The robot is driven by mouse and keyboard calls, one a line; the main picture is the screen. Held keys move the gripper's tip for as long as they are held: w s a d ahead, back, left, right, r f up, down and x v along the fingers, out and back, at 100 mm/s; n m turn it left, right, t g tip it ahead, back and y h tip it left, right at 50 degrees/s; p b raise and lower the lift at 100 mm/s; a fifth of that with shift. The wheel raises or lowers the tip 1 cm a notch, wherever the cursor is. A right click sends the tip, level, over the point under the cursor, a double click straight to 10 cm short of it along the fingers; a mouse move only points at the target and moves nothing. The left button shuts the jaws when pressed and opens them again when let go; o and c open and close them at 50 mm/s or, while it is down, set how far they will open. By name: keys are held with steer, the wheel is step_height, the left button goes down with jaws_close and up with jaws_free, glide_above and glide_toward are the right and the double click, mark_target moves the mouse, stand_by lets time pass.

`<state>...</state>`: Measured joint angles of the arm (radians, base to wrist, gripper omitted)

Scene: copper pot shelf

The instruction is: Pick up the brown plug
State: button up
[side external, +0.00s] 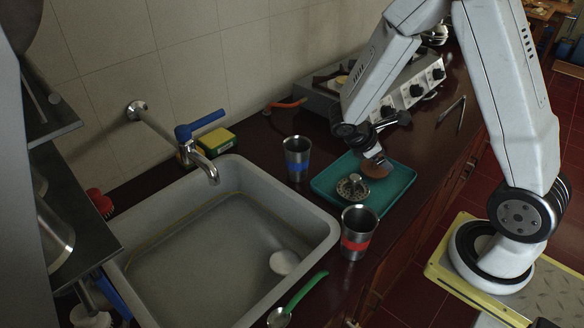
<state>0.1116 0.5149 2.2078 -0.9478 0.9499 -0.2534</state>
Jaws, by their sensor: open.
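A brown, rounded piece that looks like the brown plug (378,169) is at the far right part of the teal tray (327,197), in the side external view. My gripper (371,153) points down directly over it, with the jaws open. The gripper end hides part of the brown piece, and I cannot tell whether the fingers touch it. A metal strainer-like piece with a short upright knob (352,187) sits in the tray just left of and in front of the brown piece.
A steel cup with a blue band (297,159) stands left of the tray; one with a red band (356,232) stands in front. The sink (318,238) and tap (205,165) are to the left. A stove (407,91) stands behind.

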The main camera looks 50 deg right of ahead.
mark_target(375, 165)
steer(key=shift+w+d+n+t+h, duration=0.1)
steer(key=shift+w+d+n+h, duration=0.7)
steer(key=shift+d, duration=0.35)
steer(key=shift+w+d+n+t+h, duration=0.1)
steer(key=shift+w+d+n+h, duration=0.55)
steer(key=shift+d+n+h, duration=0.4)
steer(key=shift+w+d+n+t+h, duration=0.1)
steer(key=shift+w+d+n+h, duration=0.6)
steer(key=shift+d, duration=0.6)
steer(key=shift+f, duration=0.1)
steer(key=shift+f, duration=1.85)
steer(key=shift+f, duration=1.2)
steer(key=shift+s+d+f, duration=0.25)
steer(key=shift+d+f, duration=0.5)
steer(key=shift+d, duration=0.15)
steer(key=shift+s+d+f, duration=0.1)
steer(key=shift+d+f, duration=0.1)
steer(key=shift+d, duration=0.25)
